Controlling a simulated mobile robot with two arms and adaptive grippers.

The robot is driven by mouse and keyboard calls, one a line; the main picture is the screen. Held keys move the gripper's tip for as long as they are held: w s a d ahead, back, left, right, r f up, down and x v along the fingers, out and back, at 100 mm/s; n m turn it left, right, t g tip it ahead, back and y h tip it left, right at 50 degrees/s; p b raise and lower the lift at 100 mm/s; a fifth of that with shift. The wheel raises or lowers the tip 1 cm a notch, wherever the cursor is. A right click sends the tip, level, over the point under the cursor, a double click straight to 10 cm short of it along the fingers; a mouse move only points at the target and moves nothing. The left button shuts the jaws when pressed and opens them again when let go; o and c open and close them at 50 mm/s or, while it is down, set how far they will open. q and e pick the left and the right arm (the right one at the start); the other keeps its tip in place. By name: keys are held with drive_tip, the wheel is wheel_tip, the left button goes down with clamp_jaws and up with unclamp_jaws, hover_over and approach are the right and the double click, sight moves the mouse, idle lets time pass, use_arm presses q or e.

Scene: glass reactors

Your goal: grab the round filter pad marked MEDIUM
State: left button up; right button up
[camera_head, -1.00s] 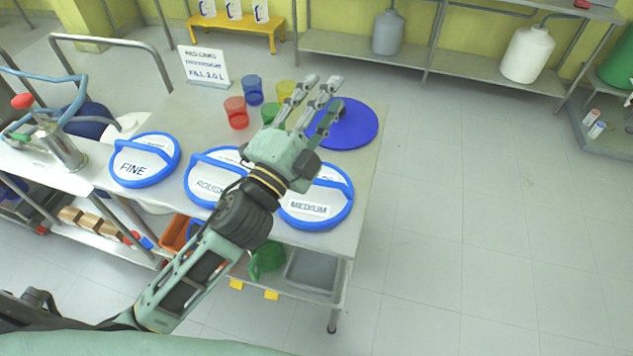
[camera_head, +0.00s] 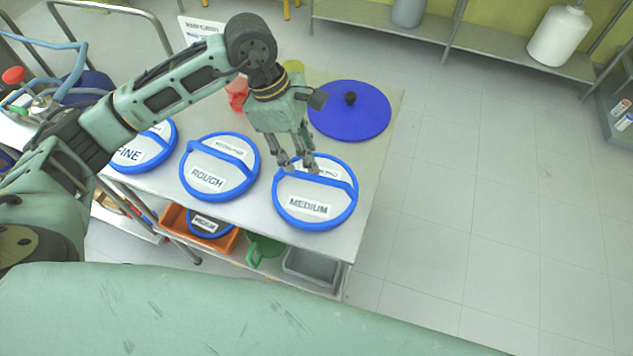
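The round white pad marked MEDIUM (camera_head: 309,222) lies at the right front of the trolley top. It has a blue rim and a blue strap handle (camera_head: 338,183) across it. My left gripper (camera_head: 298,168) points down at the pad's back left part, near the handle. Its fingers are apart and nothing shows between them. I cannot tell whether they touch the pad. The pads marked ROUGH (camera_head: 207,181) and FINE (camera_head: 130,156) lie to the left, FINE partly behind my arm. My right gripper is not in view.
A blue round lid (camera_head: 352,118) with a dark knob lies behind the MEDIUM pad. A red cup (camera_head: 237,97) stands near my gripper. The floor to the right is clear.

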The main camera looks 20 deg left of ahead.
sight(313, 176)
use_arm(q)
drive_tip(key=p+x, duration=0.1)
drive_tip(key=x, duration=0.2)
drive_tip(key=p+x, duration=0.2)
drive_tip(key=x, duration=0.2)
drive_tip(key=shift+s+d, duration=0.1)
drive_tip(key=shift+s, duration=0.1)
drive_tip(key=shift+f, duration=0.1)
drive_tip(key=shift+f+b, duration=0.25)
drive_tip(key=shift+b, duration=0.2)
idle(0.5)
clamp_jaws()
idle(0.5)
